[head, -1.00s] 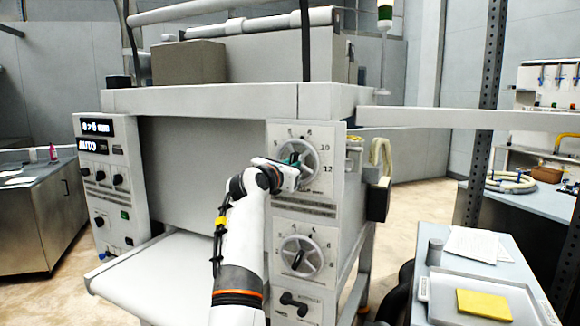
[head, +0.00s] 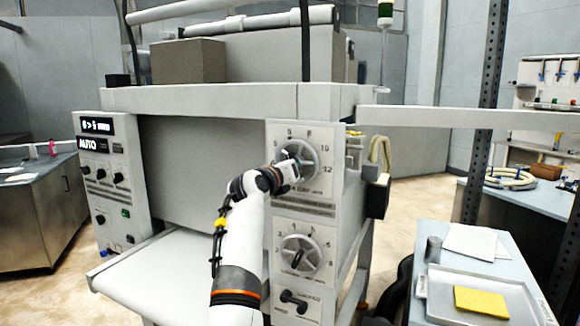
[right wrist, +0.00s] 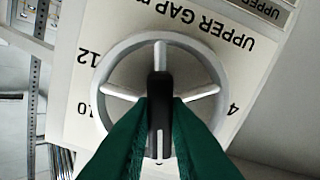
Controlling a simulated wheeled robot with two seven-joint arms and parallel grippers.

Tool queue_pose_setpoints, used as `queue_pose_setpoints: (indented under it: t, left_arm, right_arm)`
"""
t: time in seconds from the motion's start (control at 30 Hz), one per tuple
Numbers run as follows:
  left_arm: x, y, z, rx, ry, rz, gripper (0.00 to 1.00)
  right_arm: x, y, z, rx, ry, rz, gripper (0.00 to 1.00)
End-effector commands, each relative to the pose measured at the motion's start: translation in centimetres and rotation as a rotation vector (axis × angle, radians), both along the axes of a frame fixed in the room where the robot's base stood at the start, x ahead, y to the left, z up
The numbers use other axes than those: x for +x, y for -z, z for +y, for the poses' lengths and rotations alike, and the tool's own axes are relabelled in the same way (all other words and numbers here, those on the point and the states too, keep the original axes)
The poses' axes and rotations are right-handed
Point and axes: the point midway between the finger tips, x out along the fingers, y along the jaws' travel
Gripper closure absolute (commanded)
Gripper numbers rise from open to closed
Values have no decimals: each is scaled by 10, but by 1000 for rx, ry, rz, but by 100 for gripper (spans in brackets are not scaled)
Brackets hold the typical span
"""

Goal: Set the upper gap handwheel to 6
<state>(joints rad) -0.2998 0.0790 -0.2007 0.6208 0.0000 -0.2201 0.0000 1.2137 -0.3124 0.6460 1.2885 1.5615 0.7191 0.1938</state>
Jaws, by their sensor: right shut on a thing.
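The upper gap handwheel (head: 309,153) is a grey spoked dial on the machine's right front panel; it also fills the middle of the right wrist view (right wrist: 205,60), upside down. Its black grip bar (right wrist: 160,88) carries a white mark at the lower end. My right gripper (right wrist: 160,103) has its green fingers shut on this bar. The bar points down in that view, between the 10 and the 4; the fingers hide the numbers there. In the head view my right gripper (head: 288,170) covers the dial's lower left. My left gripper is not in view.
A lower dial (head: 300,257) sits below on the same panel. A display (head: 96,126) on the left control box seems to read 6 > 5 mm. A side table with a tray (head: 440,294) and yellow cloth (head: 482,301) stands at right.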

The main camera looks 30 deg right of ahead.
Motion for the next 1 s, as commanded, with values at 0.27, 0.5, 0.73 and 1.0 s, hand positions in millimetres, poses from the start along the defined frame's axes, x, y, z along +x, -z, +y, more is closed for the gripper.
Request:
queue_pose_setpoints:
  t: [0.27, 0.5, 0.73, 1.0]
  left_arm:
    - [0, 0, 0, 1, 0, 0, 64]
    - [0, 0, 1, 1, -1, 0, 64]
    - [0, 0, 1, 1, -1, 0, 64]
    - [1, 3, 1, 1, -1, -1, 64]
  right_arm:
    - [0, -1, 0, -3, -1, -1, 100]
    - [0, -1, 0, -3, -1, -1, 64]
    - [0, 0, 0, -1, 0, 0, 64]
    - [0, 0, 6, -1, 2, 0, 64]
